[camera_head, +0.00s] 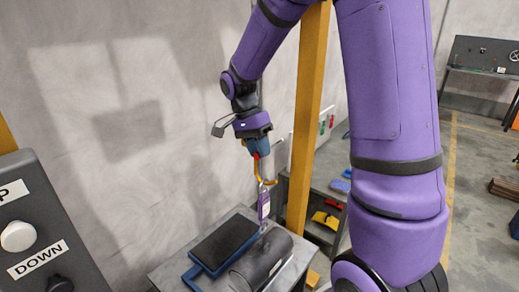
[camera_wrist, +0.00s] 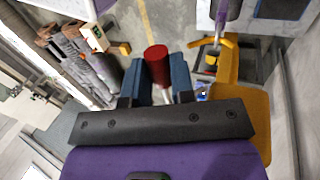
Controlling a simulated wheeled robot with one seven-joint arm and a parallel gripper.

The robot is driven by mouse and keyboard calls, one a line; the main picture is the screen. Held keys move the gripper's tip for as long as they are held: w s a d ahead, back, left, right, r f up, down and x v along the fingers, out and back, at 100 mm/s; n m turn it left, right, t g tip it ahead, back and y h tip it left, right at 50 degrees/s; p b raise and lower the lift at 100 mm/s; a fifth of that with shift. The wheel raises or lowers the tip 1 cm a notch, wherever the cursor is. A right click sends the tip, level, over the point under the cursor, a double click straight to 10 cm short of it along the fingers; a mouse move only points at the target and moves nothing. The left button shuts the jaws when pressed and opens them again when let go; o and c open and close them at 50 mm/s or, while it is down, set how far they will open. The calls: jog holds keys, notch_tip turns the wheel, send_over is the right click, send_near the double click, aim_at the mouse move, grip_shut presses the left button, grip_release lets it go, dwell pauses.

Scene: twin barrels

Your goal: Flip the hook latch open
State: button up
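A small red cylindrical piece (camera_wrist: 156,64), perhaps the latch, shows between the fingertips. My gripper (camera_wrist: 161,78) has blue fingers spread to either side of it, with only a narrow gap. Whether they press on it is not clear. In the head view my gripper (camera_head: 257,148) is just above the hook, and the latch is too small to make out.
Below the hook, a table (camera_head: 181,257) bears a black pad with a blue frame (camera_head: 222,243) and a dark cylinder (camera_head: 262,262). A yellow post (camera_head: 308,100) stands close to the right of my gripper. A control box (camera_head: 38,225) with UP/DOWN buttons is at the left. A wall is behind.

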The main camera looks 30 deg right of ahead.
jog(key=o, duration=0.4)
jog(key=shift+r, duration=0.1)
jog(key=v, duration=1)
jog(key=shift+w+r, duration=0.15)
jog(key=shift+r, duration=0.15)
jog(key=shift+r, duration=0.1)
